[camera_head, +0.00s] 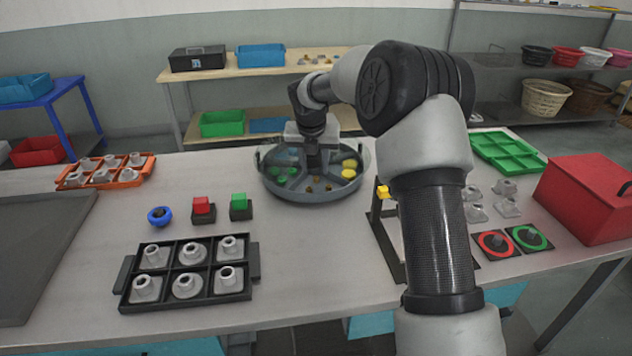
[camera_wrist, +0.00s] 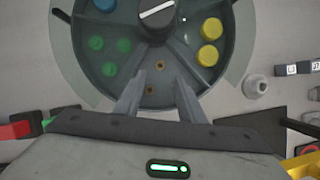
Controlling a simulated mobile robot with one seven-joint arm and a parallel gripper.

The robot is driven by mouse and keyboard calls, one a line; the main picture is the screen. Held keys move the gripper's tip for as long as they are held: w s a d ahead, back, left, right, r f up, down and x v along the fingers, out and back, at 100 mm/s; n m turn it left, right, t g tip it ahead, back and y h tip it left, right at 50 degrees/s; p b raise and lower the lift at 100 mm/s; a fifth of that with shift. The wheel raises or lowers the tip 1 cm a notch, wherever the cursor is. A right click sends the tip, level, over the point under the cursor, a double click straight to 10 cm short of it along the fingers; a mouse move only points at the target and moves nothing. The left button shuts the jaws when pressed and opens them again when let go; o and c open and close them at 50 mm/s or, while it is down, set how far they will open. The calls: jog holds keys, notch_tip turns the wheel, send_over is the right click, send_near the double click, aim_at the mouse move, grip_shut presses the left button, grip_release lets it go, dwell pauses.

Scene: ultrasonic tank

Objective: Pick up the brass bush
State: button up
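The small brass bushes lie in the front compartment of a round grey divided tank (camera_head: 318,197). In the wrist view one brass bush (camera_wrist: 159,64) lies farther out and another (camera_wrist: 149,88) lies closer to my gripper's palm. In the head view they show as small brown-gold spots (camera_head: 328,188). My gripper (camera_wrist: 158,82) points down over this compartment, its two fingers apart, with the bushes showing between them. Nothing is held. In the head view my gripper (camera_head: 313,166) hides part of the tank's middle, and the gap to the bushes is hard to judge.
The tank's dividers separate green discs (camera_wrist: 117,57), yellow discs (camera_wrist: 210,42) and a blue piece (camera_wrist: 104,4). A dial (camera_wrist: 156,12) sits at its centre. A black tray (camera_head: 187,301) of grey parts stands front left, and a red box (camera_head: 590,200) stands right.

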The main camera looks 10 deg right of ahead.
aim_at(316, 178)
jog(key=shift+w+x, duration=0.15)
jog(key=shift+x, duration=1.3)
jog(key=shift+w+x, duration=0.1)
jog(key=shift+x, duration=1.35)
jog(key=shift+r, duration=0.1)
grip_shut()
